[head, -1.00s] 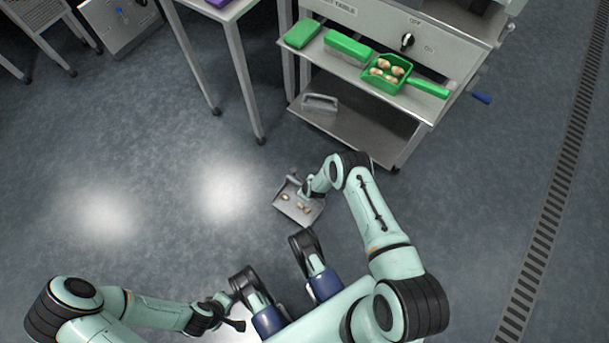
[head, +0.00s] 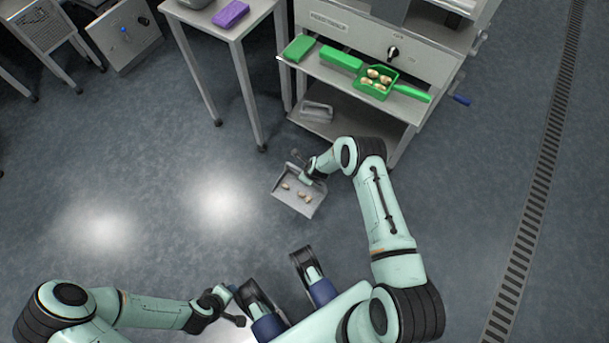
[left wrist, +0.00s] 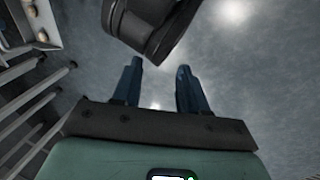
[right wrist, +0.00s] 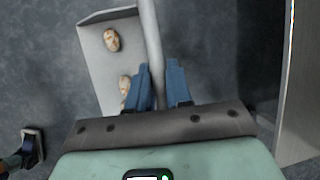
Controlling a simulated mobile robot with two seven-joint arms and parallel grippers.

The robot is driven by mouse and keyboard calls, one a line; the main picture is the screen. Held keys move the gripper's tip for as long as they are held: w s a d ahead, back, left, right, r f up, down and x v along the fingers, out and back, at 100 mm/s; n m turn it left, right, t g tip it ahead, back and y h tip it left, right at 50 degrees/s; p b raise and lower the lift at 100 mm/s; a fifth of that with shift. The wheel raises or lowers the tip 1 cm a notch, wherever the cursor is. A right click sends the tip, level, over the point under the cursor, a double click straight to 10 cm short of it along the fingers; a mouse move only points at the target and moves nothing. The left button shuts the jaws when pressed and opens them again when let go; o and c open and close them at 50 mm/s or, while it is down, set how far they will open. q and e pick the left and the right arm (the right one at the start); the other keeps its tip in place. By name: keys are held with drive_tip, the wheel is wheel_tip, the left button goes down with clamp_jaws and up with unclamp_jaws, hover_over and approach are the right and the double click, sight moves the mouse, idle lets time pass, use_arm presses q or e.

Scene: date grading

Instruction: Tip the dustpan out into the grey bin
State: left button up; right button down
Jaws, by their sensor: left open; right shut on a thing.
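The grey dustpan (head: 289,206) is in the head view, in front of the machine and above the floor. Several brown, date-like pieces (head: 303,195) lie in it. My right gripper (right wrist: 160,75) is shut on its pale handle (right wrist: 150,32); the right wrist view shows part of the pan (right wrist: 95,62) with two pieces in sight. My left gripper (left wrist: 158,72) is open and empty, low at the left of the head view (head: 232,291). No thing is clearly the grey bin; a small grey item (head: 317,112) sits on the machine's lower shelf, and I cannot tell what it is.
Floor (head: 170,170) at left is clear. A drain grate (head: 531,220) runs along the right.

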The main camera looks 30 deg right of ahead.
use_arm(q)
drive_tip(key=shift+s+d+r+g+p, duration=0.25)
drive_tip(key=shift+s+d+r+p, duration=0.15)
drive_tip(key=shift+s+r, duration=0.3)
drive_tip(key=shift+s+d+r+g+p, duration=0.3)
drive_tip(key=shift+s+r+p, duration=0.2)
drive_tip(key=shift+s, duration=0.25)
use_arm(e)
wheel_tip(320, 180, up, 9)
drive_tip(key=d+y, duration=0.1)
drive_tip(key=y, duration=0.1)
drive_tip(key=shift+w+d+f+g, duration=0.15)
drive_tip(key=shift+w+d+g, duration=0.25)
drive_tip(key=shift+w, duration=0.05)
